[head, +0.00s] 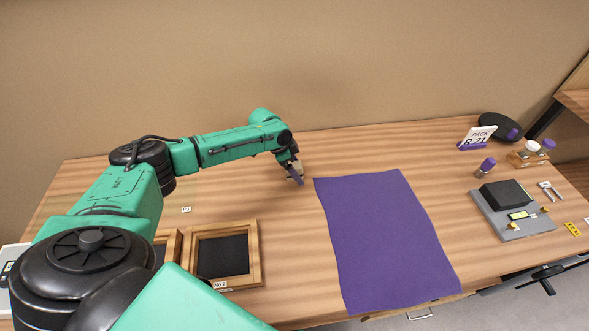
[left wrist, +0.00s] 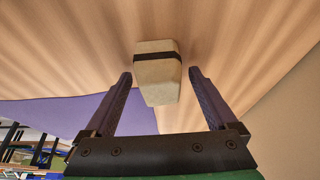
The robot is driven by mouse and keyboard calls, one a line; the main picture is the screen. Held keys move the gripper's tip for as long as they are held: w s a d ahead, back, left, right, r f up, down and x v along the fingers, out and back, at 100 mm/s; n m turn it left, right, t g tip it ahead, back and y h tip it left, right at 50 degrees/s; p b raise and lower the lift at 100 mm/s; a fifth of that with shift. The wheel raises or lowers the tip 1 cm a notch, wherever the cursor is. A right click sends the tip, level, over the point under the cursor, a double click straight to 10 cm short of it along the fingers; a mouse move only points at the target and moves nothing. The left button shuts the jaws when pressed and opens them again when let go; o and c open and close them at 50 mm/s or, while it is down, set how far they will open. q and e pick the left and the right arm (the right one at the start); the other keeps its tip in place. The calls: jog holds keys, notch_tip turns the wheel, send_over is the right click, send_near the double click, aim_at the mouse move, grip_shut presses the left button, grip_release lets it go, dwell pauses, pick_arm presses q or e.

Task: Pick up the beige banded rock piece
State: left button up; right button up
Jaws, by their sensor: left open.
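The beige banded rock piece (left wrist: 158,84) shows in the left wrist view as a pale block with one dark band across it. It rests on the wooden table, between and partly beyond the fingertips of my left gripper (left wrist: 160,75). The gripper is open, with a visible gap on each side of the rock; I see no contact. In the head view my left gripper (head: 297,174) is low over the table's back part, and the rock is mostly hidden by it. My right gripper is not in view.
A purple mat (head: 385,235) lies right of my left gripper. A wooden frame tray (head: 254,255) with a dark inside is at front left. A grey device (head: 487,213), a card stand (head: 477,136) and small bottles stand at the right. A wall rises behind the table.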

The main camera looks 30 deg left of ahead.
pick_arm(q)
jog(key=shift+a, duration=0.1)
jog(key=c, duration=0.3)
grip_shut()
jog(key=shift+r, duration=0.1)
